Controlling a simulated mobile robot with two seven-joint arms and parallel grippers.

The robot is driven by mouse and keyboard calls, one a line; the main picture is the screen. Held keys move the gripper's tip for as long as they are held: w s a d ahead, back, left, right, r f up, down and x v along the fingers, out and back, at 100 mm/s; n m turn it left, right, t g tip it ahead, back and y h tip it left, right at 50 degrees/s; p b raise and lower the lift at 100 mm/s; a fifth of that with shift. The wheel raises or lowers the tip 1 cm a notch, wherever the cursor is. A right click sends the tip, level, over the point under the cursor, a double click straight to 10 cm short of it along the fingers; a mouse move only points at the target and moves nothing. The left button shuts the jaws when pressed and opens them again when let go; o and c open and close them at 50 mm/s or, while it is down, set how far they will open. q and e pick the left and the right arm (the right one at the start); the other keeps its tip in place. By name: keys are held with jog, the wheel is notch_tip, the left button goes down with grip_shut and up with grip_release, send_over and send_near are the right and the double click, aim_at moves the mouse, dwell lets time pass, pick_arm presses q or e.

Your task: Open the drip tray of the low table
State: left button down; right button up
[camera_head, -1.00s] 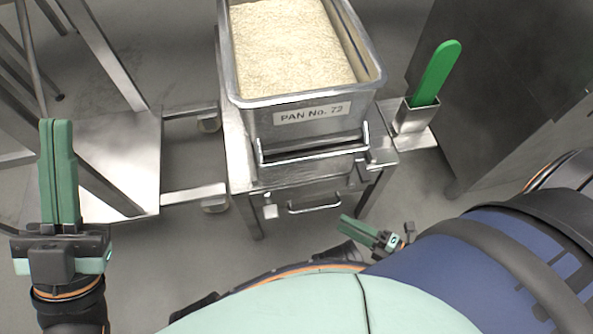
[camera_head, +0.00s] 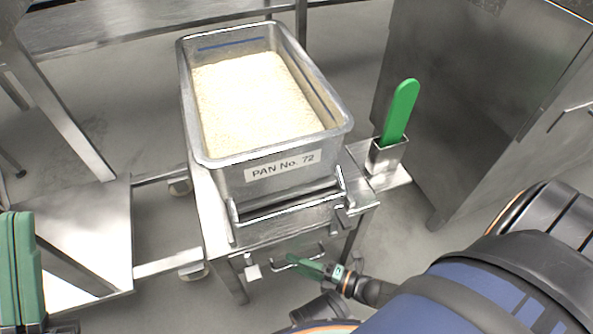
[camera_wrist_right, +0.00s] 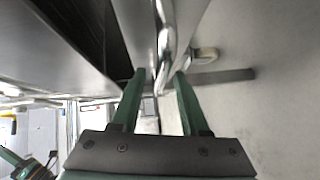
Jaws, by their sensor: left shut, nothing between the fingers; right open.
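The low table (camera_head: 210,215) is a steel stand under the pan. The drip tray's bar handle (camera_head: 312,250) sticks out at its front, below the top. My right gripper (camera_head: 292,260) is at this handle, fingers pointing left in the head view. In the right wrist view the handle (camera_wrist_right: 165,50) runs between the two green fingertips of my open right gripper (camera_wrist_right: 160,82), and the fingers are not closed on it. The tray's front is mostly hidden by the handle and gripper. My left gripper (camera_head: 22,265) is shut and empty at the lower left edge, away from the table.
A steel pan (camera_head: 235,180) of rice labelled PAN No. 72 stands on the low table. A green scoop handle (camera_head: 400,112) rises from a steel holder (camera_head: 388,157) at the right. A steel cabinet (camera_head: 470,100) stands at the right.

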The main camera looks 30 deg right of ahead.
jog(key=shift+w, duration=0.1)
jog(key=shift+c, duration=0.3)
grip_shut()
dwell(1.1)
